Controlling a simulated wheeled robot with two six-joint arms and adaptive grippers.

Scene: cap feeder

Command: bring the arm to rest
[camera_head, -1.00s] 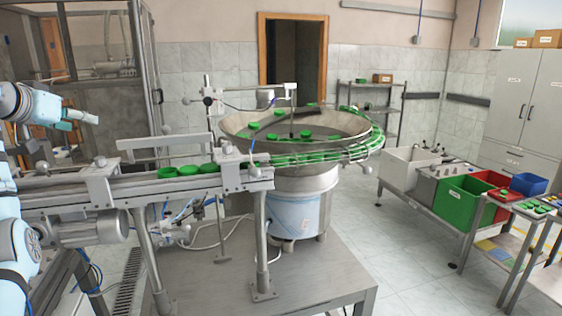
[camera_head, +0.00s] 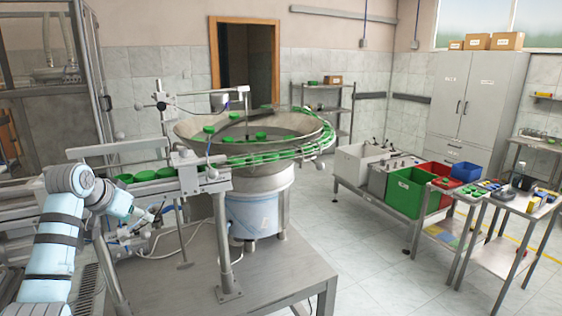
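My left arm comes in from the lower left and bends at the wrist in front of the conveyor rail. My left gripper (camera_head: 150,214) points right, just below and in front of the rail (camera_head: 205,184). Its fingers are small and blend with the fittings behind them, so I cannot tell whether they are open or shut. I see no object clearly held in it. My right gripper is not in view.
The feeder bowl (camera_head: 250,130) with green caps (camera_head: 261,136) stands behind the rail. A steel support post (camera_head: 225,250) rises from the metal table (camera_head: 265,272). A green bin (camera_head: 408,192) and a side table (camera_head: 500,258) stand right. Floor between is clear.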

